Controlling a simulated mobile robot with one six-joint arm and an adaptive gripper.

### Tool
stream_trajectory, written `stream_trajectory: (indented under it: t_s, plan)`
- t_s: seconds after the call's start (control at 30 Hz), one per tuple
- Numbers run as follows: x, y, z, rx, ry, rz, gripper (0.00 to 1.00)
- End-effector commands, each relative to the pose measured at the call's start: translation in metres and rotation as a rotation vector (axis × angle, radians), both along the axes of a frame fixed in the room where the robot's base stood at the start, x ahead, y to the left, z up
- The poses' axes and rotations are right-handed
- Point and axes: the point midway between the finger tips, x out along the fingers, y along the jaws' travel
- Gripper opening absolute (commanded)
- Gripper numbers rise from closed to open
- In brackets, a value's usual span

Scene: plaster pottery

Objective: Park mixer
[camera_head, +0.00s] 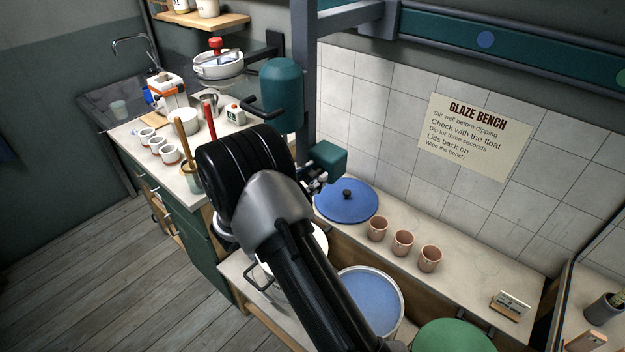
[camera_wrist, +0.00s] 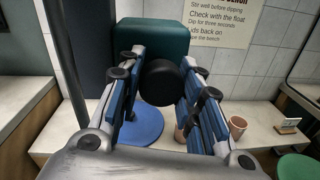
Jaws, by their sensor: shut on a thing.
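The mixer has a teal motor body (camera_head: 282,92) with a black side handle, hung beside a grey upright post (camera_head: 304,85). A teal box (camera_head: 328,160) sits low at the post; it also fills the upper middle of the wrist view (camera_wrist: 150,38). A round black knob (camera_wrist: 162,83) stands in front of the box. My gripper (camera_wrist: 161,66) is shut on this knob, one finger on each side. In the head view my gripper (camera_head: 316,181) is partly hidden behind my wrist. The mixer's lower end is hidden behind my arm.
A teal overhead rail (camera_head: 530,52) runs along the tiled wall. A blue lid (camera_head: 346,203) and three pink cups (camera_head: 403,243) lie on the ledge. A blue glaze bucket (camera_head: 370,300) and a green round top (camera_head: 452,338) stand below. The floor (camera_head: 110,270) at left is clear.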

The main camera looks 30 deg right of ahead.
Motion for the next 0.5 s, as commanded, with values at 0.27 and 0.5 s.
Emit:
stream_trajectory:
  t_s: [0.27, 0.5]
  plan:
    - [-0.0021, -0.0012, -0.0017, 0.000, 0.005, -0.006, 0.00]
    - [-0.0021, -0.0012, -0.0018, 0.000, 0.005, -0.006, 0.42]
